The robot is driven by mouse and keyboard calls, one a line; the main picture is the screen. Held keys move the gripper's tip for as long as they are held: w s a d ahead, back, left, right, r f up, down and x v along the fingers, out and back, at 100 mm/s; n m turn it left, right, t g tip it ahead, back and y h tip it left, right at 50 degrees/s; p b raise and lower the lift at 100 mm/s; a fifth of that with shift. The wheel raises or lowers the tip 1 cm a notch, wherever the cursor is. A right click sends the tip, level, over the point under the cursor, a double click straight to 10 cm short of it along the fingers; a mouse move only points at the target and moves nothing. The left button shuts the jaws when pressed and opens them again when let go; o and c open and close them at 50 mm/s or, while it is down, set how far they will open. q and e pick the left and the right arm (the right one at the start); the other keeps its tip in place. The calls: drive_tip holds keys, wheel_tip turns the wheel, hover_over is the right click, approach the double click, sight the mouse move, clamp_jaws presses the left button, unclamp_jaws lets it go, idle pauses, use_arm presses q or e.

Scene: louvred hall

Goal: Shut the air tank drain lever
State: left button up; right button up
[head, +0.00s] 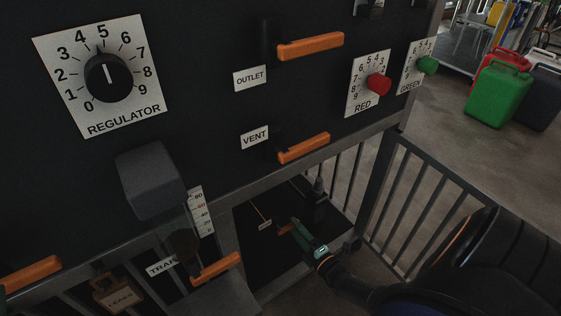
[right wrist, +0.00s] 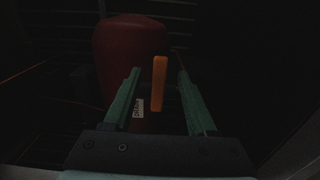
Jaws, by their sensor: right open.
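The drain lever is a small orange bar. In the head view it shows low under the panel (head: 285,230), partly hidden by my right gripper (head: 298,229). In the right wrist view the orange lever (right wrist: 160,85) stands upright in the picture between the two green fingers of my right gripper (right wrist: 160,73). The fingers are apart, with a gap on each side of the lever. A white drain label (right wrist: 138,108) is beside the left finger. The dark red air tank (right wrist: 130,50) stands behind. My left gripper is not in view.
The black panel above carries orange outlet (head: 310,46) and vent (head: 304,148) levers, a regulator knob (head: 106,76) and a red knob (head: 378,84). Another orange lever (head: 215,268) is at lower left. Grey railings (head: 425,190) flank the low opening. Coloured cans stand beyond.

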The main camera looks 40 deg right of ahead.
drive_tip(key=s+p, duration=0.1)
drive_tip(key=s, duration=0.5)
drive_tip(key=shift+a, duration=0.35)
